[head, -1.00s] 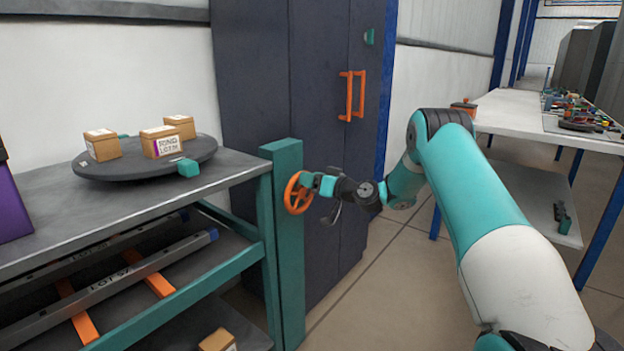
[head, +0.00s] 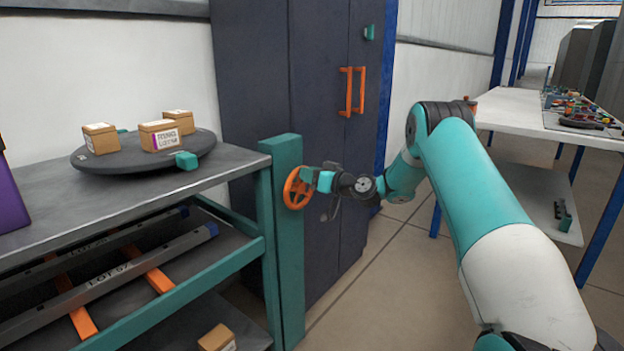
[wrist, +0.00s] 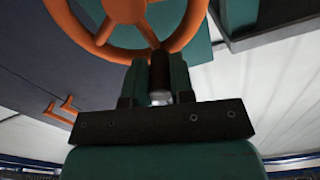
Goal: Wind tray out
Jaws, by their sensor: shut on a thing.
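An orange handwheel (head: 297,188) is mounted on a teal post (head: 288,240) at the right end of the shelf rack. My gripper (head: 313,179) is at the wheel's upper right edge. In the wrist view, the wheel (wrist: 122,10) fills the top, and my gripper (wrist: 160,80) is shut on its dark crank knob (wrist: 160,88). Under the rack's top lie two long grey bars, the front one (head: 120,276) marked LOT, across orange strips (head: 150,272) on a dark surface. I cannot tell which part is the tray.
A dark round turntable (head: 110,166) with several cardboard boxes (head: 165,136) sits on the rack top (head: 230,170). A dark cabinet (head: 255,70) with orange handles (head: 351,92) stands behind the wheel. A white table (head: 510,112) with small parts is at right. Floor between is clear.

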